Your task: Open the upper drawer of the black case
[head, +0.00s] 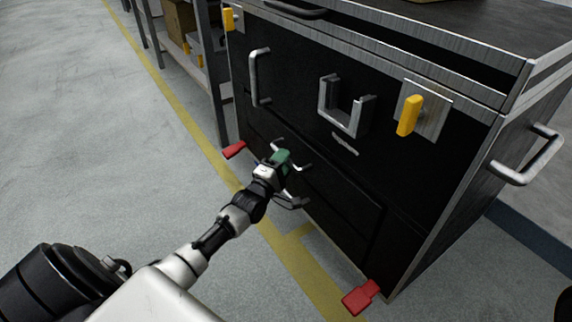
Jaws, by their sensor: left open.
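The black case (440,170) with silver edges stands at the right, its front facing me. Low on its front, below the U-shaped bracket, is a drawer front (345,195) that looks shut. A grey curved handle (291,203) shows just below my left gripper. My left gripper (292,158), with a green part, is open at the drawer fronts and holds nothing that I can see. It hides part of the upper drawer and its handle. I cannot tell whether its fingers touch or straddle that handle. My right gripper is out of view.
A metal U-shaped bracket (345,108), a bar handle (257,80) and yellow latches (409,115) stick out above. Red pedals (361,297) jut out at the case's foot. A shelf rack (215,75) stands behind at left. The grey floor (80,130) at left is clear.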

